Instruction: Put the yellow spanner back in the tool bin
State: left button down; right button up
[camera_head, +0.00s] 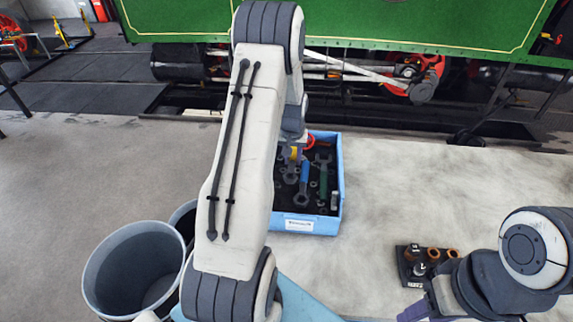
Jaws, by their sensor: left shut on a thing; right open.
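The blue tool bin (337,190) stands on the floor beyond my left arm and holds several tools, among them blue- and green-handled spanners. My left gripper (293,150) is over the bin's far left part, mostly hidden behind my own arm. It is shut on the yellow spanner (294,154), of which only a small yellow part shows. I cannot tell whether the spanner touches the bin or the tools. My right gripper (415,312) is low at the bottom right, partly cut off by the frame edge, away from the bin; it is open.
A grey bucket (135,265) stands left of my arm, with another container partly hidden beside it. A dark tray with small brown and metal parts (420,262) lies at the right. Pale floor right of the bin is clear.

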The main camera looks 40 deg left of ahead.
pick_arm(q)
jog(key=a+f, duration=0.1)
jog(key=s+a, duration=0.1)
jog(key=shift+a+f+p, duration=0.4)
notch_tip(320, 180, down, 3)
jog(key=shift+p, duration=0.85)
jog(key=shift+f, duration=0.45)
jog(key=shift+w, duration=0.1)
pick_arm(e)
notch_tip(320, 180, up, 3)
jog(key=shift+r, duration=0.1)
pick_arm(q)
jog(key=shift+f, duration=0.1)
